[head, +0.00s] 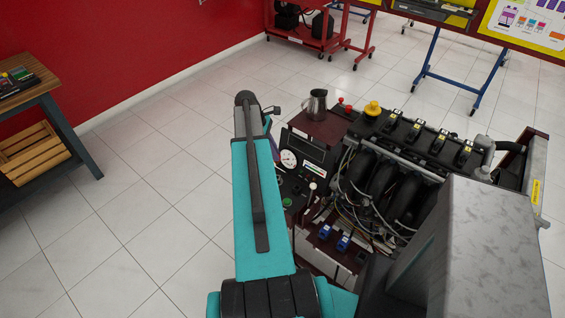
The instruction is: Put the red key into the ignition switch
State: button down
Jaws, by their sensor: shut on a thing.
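My teal arm reaches up the middle of the head view to a dark wrist. Only a small dark part of my gripper (270,111) shows there, just left of the engine trainer. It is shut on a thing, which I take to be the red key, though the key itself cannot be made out. The trainer's control panel (308,150) is right of the arm, with a white gauge, a green button and a white-knobbed lever. The ignition switch cannot be picked out on the panel; my arm covers part of its left side.
The engine (385,185) with hoses and cables stands right of the panel. A metal jug (316,105) stands behind the panel, near a small red knob (340,101). A grey metal box (480,250) fills the front right. A wooden workbench (35,95) is at left; the tiled floor between is clear.

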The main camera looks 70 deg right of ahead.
jog(key=shift+f, duration=0.15)
dwell(0.3)
jog(key=shift+f+b, duration=1.85)
jog(key=shift+f, duration=0.75)
jog(key=shift+r, duration=0.2)
jog(key=shift+f+b, duration=0.4)
jog(key=shift+f, duration=1.9)
jog(key=c, duration=1.4)
grip_release()
jog(key=shift+c, duration=0.2)
jog(key=shift+r, duration=0.15)
jog(key=shift+r+p, duration=0.35)
jog(key=shift+p, duration=0.05)
